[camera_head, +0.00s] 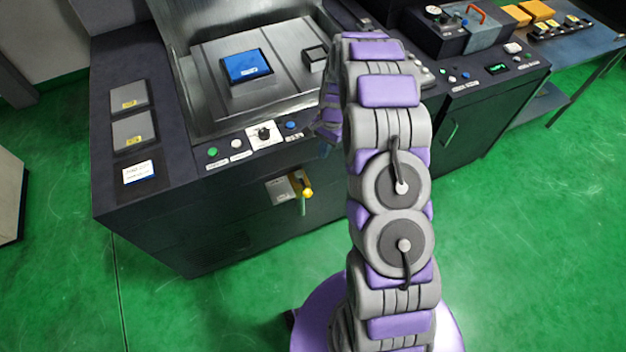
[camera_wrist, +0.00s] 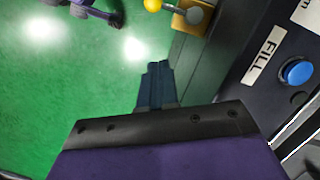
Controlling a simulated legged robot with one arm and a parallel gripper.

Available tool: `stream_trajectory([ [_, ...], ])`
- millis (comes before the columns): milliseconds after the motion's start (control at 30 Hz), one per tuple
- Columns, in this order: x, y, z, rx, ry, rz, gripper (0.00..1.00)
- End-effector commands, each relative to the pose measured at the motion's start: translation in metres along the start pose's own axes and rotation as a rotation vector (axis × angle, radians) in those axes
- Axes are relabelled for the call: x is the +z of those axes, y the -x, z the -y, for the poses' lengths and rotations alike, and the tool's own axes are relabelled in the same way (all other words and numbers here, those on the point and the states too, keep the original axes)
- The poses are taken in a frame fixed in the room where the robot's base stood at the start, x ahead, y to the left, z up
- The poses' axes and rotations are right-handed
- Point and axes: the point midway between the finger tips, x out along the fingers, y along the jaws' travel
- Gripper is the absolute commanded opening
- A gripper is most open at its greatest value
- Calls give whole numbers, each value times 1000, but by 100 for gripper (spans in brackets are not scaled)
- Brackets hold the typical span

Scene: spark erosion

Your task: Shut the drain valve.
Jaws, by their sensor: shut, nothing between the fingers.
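The drain valve (camera_head: 284,190) appears to be the small metal plate with a yellow-knobbed lever (camera_head: 307,193) on the dark front face of the machine, below its button row. In the wrist view the valve plate (camera_wrist: 190,14) and yellow knob (camera_wrist: 152,5) show at the top edge, partly cut off. The lever's exact angle is hard to tell. My gripper (camera_wrist: 157,68) is shut and empty, beside the machine's front edge and apart from the valve. In the head view my arm largely hides the gripper.
The machine's panel (camera_head: 248,142) carries a green button (camera_head: 212,151), a dial (camera_head: 264,134) and a blue button (camera_head: 291,125). The blue button beside the FILL label (camera_wrist: 265,55) is close to my gripper in the wrist view. Green floor (camera_head: 240,305) in front is clear.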

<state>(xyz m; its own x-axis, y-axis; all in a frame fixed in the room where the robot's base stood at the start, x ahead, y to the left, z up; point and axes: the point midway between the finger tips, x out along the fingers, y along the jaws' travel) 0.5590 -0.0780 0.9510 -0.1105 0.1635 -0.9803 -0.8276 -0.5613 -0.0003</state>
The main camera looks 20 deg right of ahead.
Motion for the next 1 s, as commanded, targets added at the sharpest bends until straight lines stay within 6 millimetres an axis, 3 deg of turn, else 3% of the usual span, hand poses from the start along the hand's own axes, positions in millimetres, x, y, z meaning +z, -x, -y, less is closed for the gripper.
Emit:
stream_trajectory([
  [367,1,-8,0,2,1,3,0],
  [900,2,-107,-2,6,2,4,0],
  [1000,17,-113,-1,5,3,5,0],
])
